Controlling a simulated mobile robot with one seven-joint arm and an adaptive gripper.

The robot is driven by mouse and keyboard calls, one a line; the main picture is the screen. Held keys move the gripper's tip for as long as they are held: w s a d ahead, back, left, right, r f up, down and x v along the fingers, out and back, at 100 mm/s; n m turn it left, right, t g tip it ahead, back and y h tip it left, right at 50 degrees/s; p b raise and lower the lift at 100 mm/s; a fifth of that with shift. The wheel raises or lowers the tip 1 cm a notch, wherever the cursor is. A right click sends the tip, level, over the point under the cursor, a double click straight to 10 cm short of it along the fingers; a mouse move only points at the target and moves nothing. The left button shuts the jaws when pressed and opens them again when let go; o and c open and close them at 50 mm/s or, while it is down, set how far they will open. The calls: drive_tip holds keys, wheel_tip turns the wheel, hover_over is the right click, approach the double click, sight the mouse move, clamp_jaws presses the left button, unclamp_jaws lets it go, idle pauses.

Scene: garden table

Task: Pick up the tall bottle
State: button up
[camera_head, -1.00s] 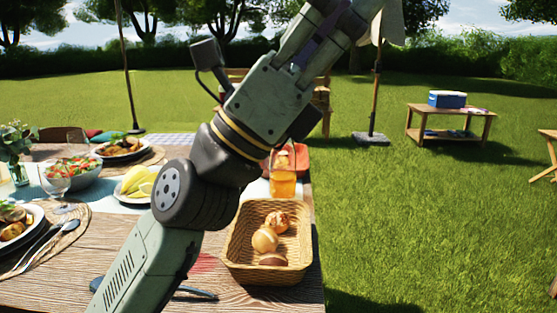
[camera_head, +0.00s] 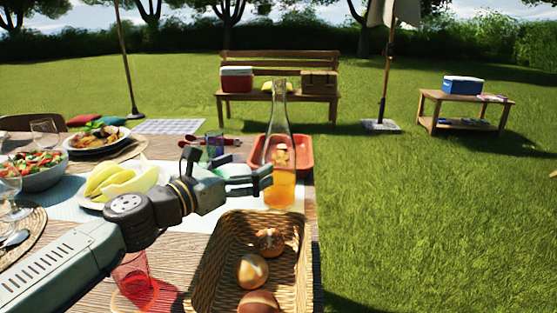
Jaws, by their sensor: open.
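The tall bottle (camera_head: 280,140) is clear glass with a long neck and orange liquid in its lower part. It stands upright on the table, near the right edge, behind the bread basket. My gripper (camera_head: 264,179) comes in from the left at the height of the liquid. It is open, its fingers pointing right at the bottle. The fingertips overlap the bottle's left edge in the picture; I cannot tell whether they touch it. The neck is in full view.
The wicker basket (camera_head: 203,267) with bread rolls stands in front of the bottle. A red tray (camera_head: 303,154) lies behind it. A plate of melon (camera_head: 149,184) and a red glass (camera_head: 133,279) are near my arm.

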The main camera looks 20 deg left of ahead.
sight(279, 152)
drive_tip(key=x, duration=0.7)
drive_tip(key=p+x, duration=0.1)
drive_tip(key=x, duration=0.2)
drive_tip(key=shift+d, duration=0.4)
drive_tip(key=shift+r, duration=0.1)
drive_tip(key=c, duration=2)
